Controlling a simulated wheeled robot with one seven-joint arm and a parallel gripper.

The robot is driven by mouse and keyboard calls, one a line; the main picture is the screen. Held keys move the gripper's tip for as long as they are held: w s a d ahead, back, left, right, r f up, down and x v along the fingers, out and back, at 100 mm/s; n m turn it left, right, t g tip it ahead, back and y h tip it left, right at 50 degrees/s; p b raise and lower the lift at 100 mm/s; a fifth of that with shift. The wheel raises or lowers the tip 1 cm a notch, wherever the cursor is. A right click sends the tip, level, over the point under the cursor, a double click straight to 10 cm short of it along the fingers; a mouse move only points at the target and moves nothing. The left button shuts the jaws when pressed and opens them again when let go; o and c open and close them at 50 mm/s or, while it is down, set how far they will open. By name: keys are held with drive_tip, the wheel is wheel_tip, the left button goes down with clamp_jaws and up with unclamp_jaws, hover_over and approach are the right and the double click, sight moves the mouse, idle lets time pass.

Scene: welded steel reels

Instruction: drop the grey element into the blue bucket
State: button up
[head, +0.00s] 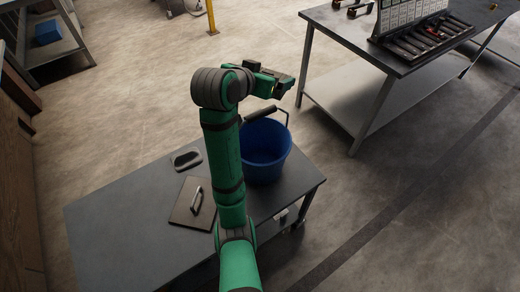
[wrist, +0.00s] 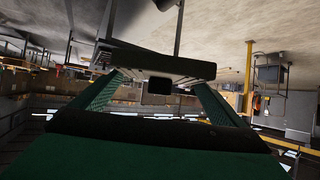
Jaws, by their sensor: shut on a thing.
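The blue bucket (head: 262,155) stands upright near the right end of the dark table, its raised handle with a black grip at the top. My gripper (head: 281,86) is above and just beyond the bucket in the picture, well clear of its rim. It is shut on a dark grey element (wrist: 165,63), which lies across the fingertips in the wrist view. In the head view the element is small and hard to tell from the fingers. My green arm hides part of the bucket's left side.
The table (head: 120,235) also bears a flat plate with a handle (head: 190,203) and a small dark oval item (head: 187,160). A workbench (head: 350,30) with a rack of tools stands at the upper right. A yellow post (head: 212,17) stands behind. The floor between is clear.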

drive_tip(key=shift+f, duration=2.7)
drive_tip(key=o, duration=0.7)
drive_tip(key=shift+o, duration=0.2)
drive_tip(key=v, duration=1.1)
drive_tip(key=shift+w+f, duration=0.1)
drive_tip(key=shift+d, duration=0.1)
